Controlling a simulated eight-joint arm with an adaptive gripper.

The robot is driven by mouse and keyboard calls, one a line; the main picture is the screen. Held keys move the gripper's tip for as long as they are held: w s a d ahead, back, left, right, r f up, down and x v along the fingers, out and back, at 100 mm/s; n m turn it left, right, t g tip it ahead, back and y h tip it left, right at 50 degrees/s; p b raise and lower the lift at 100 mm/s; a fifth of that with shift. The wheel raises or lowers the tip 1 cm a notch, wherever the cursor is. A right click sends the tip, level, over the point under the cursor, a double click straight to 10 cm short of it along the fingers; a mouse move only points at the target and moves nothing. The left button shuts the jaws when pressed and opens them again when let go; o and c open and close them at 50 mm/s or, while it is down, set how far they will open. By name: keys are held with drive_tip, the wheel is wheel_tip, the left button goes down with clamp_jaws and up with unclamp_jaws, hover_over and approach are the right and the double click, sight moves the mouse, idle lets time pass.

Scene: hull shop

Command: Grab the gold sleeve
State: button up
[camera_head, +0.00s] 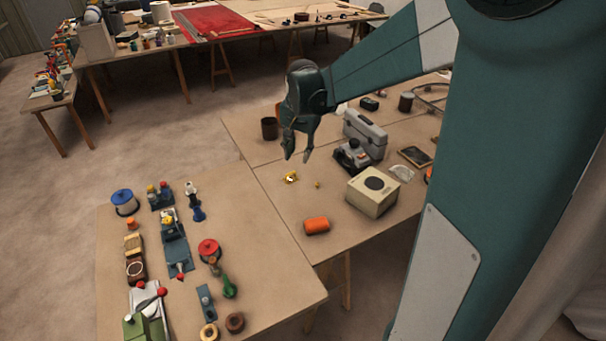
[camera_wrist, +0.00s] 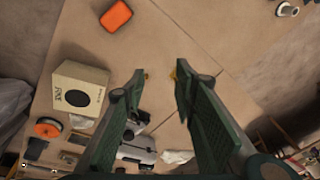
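The gold sleeve (camera_head: 290,177) appears as a small shiny yellow piece lying on the tan table, below my gripper in the head view. In the wrist view a sliver of the gold sleeve (camera_wrist: 173,75) shows beside the right fingertip, which hides most of it. My gripper (camera_head: 297,157) is open, points down and is above the table, apart from the sleeve. In the wrist view my gripper (camera_wrist: 160,72) has its fingers spread with bare table between them. A smaller gold-coloured piece (camera_head: 317,184) lies to the sleeve's right.
An orange block (camera_head: 316,226) and a beige box with a dark circle (camera_head: 373,192) lie nearby. A dark machine (camera_head: 352,155), a grey case (camera_head: 365,133) and a brown cup (camera_head: 270,128) stand behind. The front-left table (camera_head: 260,283) holds many tools. Table left of the sleeve is clear.

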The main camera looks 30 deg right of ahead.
drive_tip(key=w+d+f+m+g, duration=0.1)
drive_tip(key=w+d+f+m, duration=0.2)
drive_tip(key=w+d+f, duration=0.4)
drive_tip(key=m+g, duration=0.2)
drive_tip(key=m, duration=0.1)
approach(317, 183)
drive_tip(key=shift+s+d+f+y, duration=0.1)
drive_tip(key=shift+s+f+y, duration=0.05)
drive_tip(key=shift+s+y, duration=0.2)
drive_tip(key=shift+d+f, duration=0.2)
drive_tip(key=shift+f, duration=0.1)
drive_tip(key=shift+f, duration=1.3)
drive_tip(key=shift+w+f+b, duration=0.1)
drive_tip(key=shift+f+b, duration=0.5)
drive_tip(key=shift+f, duration=2)
